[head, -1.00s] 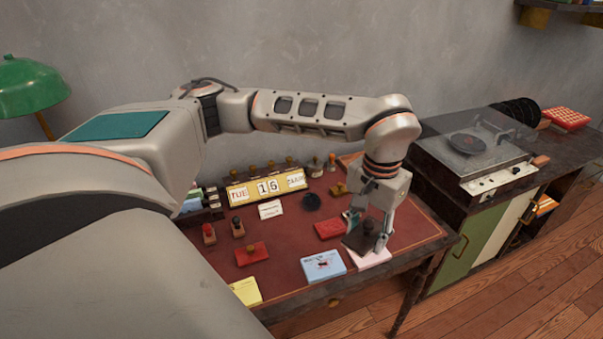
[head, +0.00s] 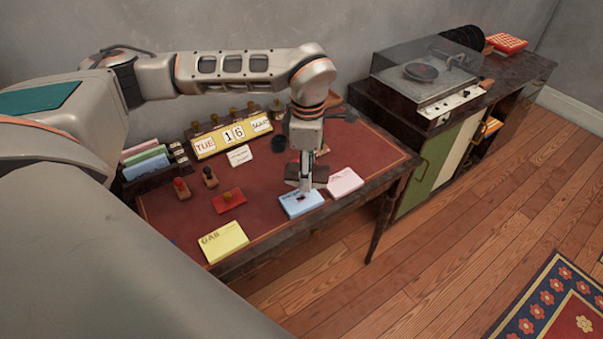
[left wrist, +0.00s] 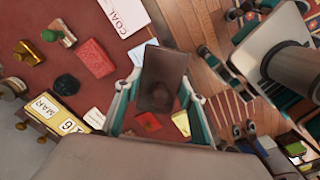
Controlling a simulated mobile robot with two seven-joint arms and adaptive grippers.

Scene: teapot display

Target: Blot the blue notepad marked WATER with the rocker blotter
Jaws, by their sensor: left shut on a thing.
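My left gripper (head: 306,186) is shut on the dark rocker blotter (head: 320,174) and holds it at the far edge of the blue notepad (head: 300,206). The blotter also shows between the fingers in the left wrist view (left wrist: 163,78). The notepad lies flat near the desk's front edge with a dark spot on it, partly covered by the gripper. In the wrist view, only a pale blue sliver of it (left wrist: 139,52) shows beside the blotter. I cannot tell whether blotter and notepad touch. The WATER lettering is not readable.
A pink notepad (head: 346,181) lies just right of the blue one, and a yellow GAS pad (head: 224,241) lies front left. A red pad (head: 229,201), stamps (head: 182,188) and a calendar (head: 232,136) stand left and behind. A record player (head: 428,78) sits on the cabinet at right.

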